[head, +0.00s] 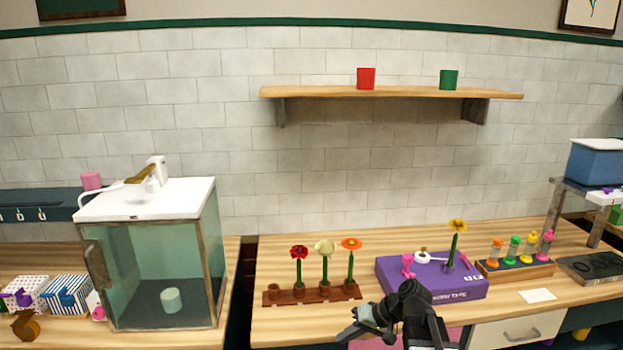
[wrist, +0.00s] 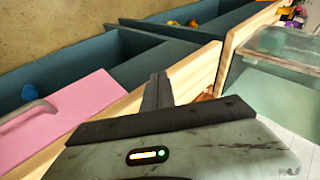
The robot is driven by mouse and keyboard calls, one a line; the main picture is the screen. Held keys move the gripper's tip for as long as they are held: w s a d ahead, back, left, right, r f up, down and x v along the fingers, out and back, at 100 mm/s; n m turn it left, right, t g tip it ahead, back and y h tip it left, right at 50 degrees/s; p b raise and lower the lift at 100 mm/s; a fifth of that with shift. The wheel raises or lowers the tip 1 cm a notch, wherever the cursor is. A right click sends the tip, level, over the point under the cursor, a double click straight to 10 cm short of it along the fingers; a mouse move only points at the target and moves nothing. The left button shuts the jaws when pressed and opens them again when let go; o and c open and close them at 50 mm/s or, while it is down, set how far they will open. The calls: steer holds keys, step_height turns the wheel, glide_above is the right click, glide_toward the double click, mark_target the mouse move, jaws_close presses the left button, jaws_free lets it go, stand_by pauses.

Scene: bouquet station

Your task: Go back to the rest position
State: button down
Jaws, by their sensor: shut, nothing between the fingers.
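My gripper (head: 358,328) shows at the bottom of the head view, in front of the wooden counter's front edge. It is low, below the flower rack and the purple box. In the wrist view, my gripper's dark fingers (wrist: 157,92) are together with nothing between them. They point over blue open drawers (wrist: 125,60) and a pink drawer front (wrist: 62,122) with a grey handle. My arm hides part of the counter edge in the head view.
A brown rack (head: 312,294) holds several flowers. A purple box (head: 440,288) bears a yellow flower and small items. A glass cabinet (head: 160,270) stands left, across a gap between counters. A blue bin (head: 596,163) stands right.

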steer(key=s+f+g+h, duration=0.2)
steer(key=s+f+h, duration=0.2)
steer(key=s+f, duration=0.15)
steer(key=s+d+m+h, duration=0.1)
steer(key=s+d+h, duration=0.2)
steer(key=d, duration=0.4)
steer(key=shift+s+f+h, duration=0.2)
steer(key=shift+f+h, duration=0.05)
steer(key=shift+h, duration=0.15)
